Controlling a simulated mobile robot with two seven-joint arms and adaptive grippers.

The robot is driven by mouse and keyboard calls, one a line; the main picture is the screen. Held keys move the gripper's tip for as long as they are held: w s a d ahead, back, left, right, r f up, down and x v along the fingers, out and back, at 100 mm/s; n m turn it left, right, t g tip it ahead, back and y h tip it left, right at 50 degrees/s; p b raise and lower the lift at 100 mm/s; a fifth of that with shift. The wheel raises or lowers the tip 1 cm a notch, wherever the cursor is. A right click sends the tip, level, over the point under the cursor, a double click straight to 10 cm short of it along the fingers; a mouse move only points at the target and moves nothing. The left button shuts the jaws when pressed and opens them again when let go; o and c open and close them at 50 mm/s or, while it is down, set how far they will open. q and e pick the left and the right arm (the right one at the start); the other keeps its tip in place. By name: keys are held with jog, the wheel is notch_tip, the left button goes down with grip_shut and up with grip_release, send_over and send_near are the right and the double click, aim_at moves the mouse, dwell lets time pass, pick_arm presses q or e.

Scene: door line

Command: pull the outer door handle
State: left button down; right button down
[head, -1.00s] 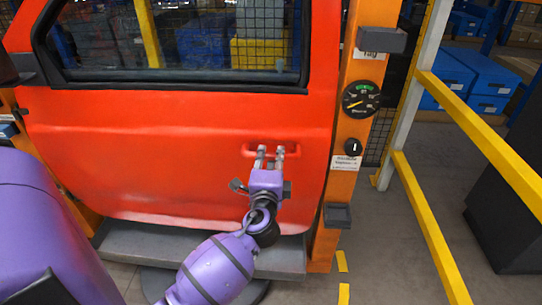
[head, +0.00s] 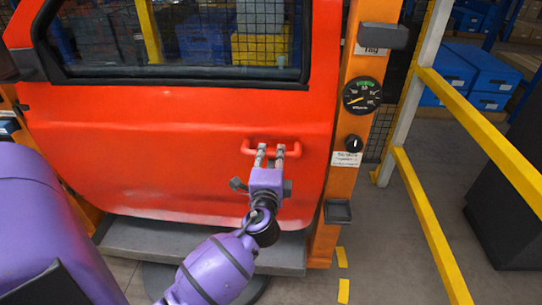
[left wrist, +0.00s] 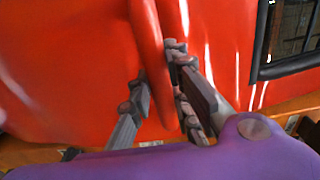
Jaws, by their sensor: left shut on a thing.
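The outer door handle (head: 295,148) is a red bar on the lower right part of a red vehicle door (head: 180,150). My left gripper (head: 270,152) reaches up to it from below and is shut on it. In the left wrist view, the handle (left wrist: 156,72) runs between the two grey fingers (left wrist: 160,88), with one finger on each side. Part of the bar is hidden behind the fingers in the head view. My right gripper is not in view.
An orange post (head: 335,190) with a round gauge (head: 362,97) and a black knob (head: 353,143) stands just right of the door. Yellow rails (head: 430,225) run farther right. A grey step (head: 150,240) lies under the door. Open floor shows between post and rails.

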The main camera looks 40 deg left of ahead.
pick_arm(q)
jog(key=shift+w+f, duration=0.15)
jog(key=shift+w, duration=0.05)
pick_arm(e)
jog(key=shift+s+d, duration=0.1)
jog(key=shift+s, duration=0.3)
pick_arm(q)
jog(key=shift+w+a, duration=0.2)
jog(key=shift+w, duration=0.05)
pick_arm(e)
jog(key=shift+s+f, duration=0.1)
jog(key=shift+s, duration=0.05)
pick_arm(q)
jog(key=c, duration=1.9)
grip_release()
jog(key=shift+c, duration=0.2)
jog(key=o, duration=1.8)
jog(key=shift+a, duration=0.1)
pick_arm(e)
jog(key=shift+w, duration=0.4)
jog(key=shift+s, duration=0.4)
